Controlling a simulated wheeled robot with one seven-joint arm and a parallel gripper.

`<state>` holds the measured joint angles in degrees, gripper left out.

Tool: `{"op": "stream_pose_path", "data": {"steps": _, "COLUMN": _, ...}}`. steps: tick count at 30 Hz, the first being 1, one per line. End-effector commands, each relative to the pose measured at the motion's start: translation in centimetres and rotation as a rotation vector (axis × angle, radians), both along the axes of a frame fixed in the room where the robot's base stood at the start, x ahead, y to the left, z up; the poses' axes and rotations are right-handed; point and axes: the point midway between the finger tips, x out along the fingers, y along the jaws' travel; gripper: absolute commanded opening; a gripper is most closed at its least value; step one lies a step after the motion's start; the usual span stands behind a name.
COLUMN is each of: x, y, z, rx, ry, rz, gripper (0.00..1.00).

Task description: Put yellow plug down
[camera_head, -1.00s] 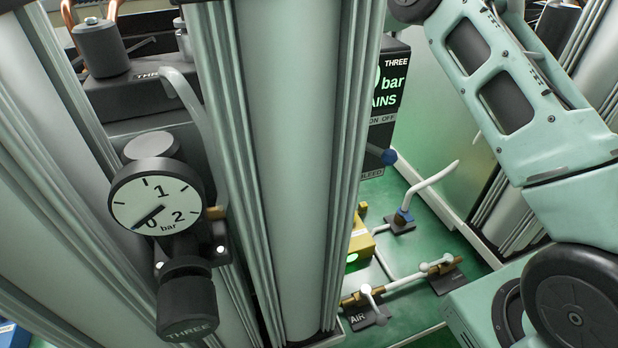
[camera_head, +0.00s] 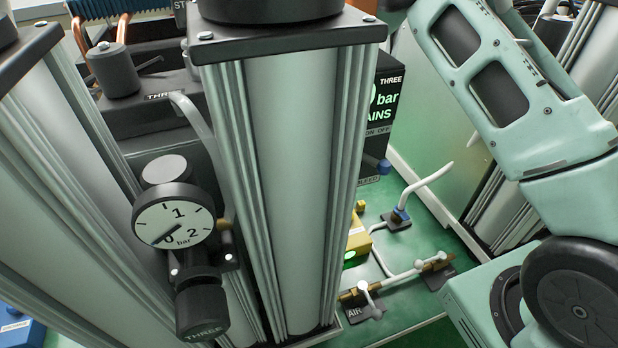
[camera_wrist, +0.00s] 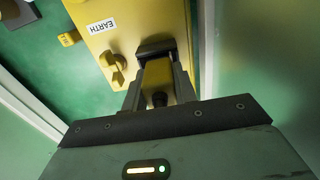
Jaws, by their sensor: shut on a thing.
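In the wrist view my gripper (camera_wrist: 157,60) is shut on the yellow plug (camera_wrist: 158,76), whose yellow body shows between the two dark fingers. Its far end is hidden by the fingertips. The gripper is in front of a yellow panel (camera_wrist: 118,22) labelled EARTH; I cannot tell whether the plug touches it. In the head view my gripper is not visible.
In the head view a metal column (camera_head: 290,180) stands beside a dial gauge (camera_head: 178,222). Behind it are a yellow box (camera_head: 358,238) and an air pipe (camera_head: 405,274).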

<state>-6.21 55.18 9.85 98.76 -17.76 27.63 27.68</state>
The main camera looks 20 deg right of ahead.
Motion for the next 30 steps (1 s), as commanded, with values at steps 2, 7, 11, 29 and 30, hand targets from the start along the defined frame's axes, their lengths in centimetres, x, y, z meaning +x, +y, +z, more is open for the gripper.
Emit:
{"op": "stream_pose_path", "data": {"steps": 2, "x": 0.0, "y": 0.0, "z": 0.0, "rx": 0.0, "ry": -0.001, "rz": 0.0, "gripper": 0.05}}
{"op": "stream_pose_path", "data": {"steps": 7, "x": 0.0, "y": 0.0, "z": -0.4, "rx": 0.0, "ry": 0.0, "rz": 0.0, "gripper": 0.05}}
{"op": "stream_pose_path", "data": {"steps": 11, "x": 0.0, "y": 0.0, "z": -0.3, "rx": 0.0, "ry": 0.0, "rz": -0.001, "gripper": 0.5}}
{"op": "stream_pose_path", "data": {"steps": 29, "x": 0.2, "y": 0.0, "z": 4.5, "rx": 0.002, "ry": -0.006, "rz": -0.002, "gripper": 0.5}}
{"op": "stream_pose_path", "data": {"steps": 30, "x": 0.2, "y": 0.0, "z": 5.4, "rx": 0.001, "ry": -0.006, "rz": -0.001, "gripper": 0.5}}
